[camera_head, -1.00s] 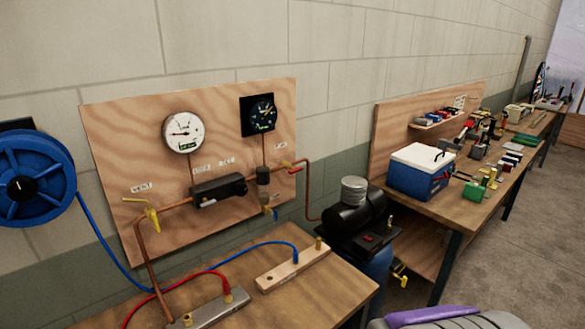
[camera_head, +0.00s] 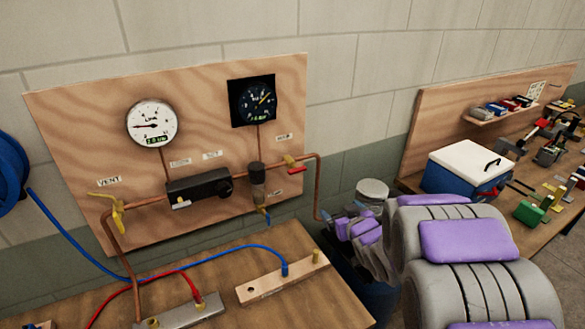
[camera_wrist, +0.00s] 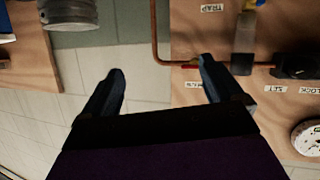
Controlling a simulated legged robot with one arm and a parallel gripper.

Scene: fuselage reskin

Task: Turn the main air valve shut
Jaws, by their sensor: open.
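The main air valve has a small red lever (camera_head: 297,170) and a brass body on the copper pipe at the right edge of the plywood panel (camera_head: 80,140). The lever looks roughly in line with the pipe. In the wrist view, which is upside down, the red lever (camera_wrist: 190,67) shows beside the tip of one finger, with a partly hidden label under it. My gripper (camera_wrist: 160,68) is open and empty, its fingers spread. In the head view my gripper (camera_head: 345,224) is below and right of the valve; contact cannot be seen.
The panel also carries a white gauge (camera_head: 152,125), a black gauge (camera_head: 253,101), a black regulator (camera_head: 200,184), a filter (camera_head: 257,180) and a yellow vent valve (camera_head: 117,213). Blue and red hoses cross the bench (camera_head: 230,310). A cooler (camera_head: 465,168) stands at right.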

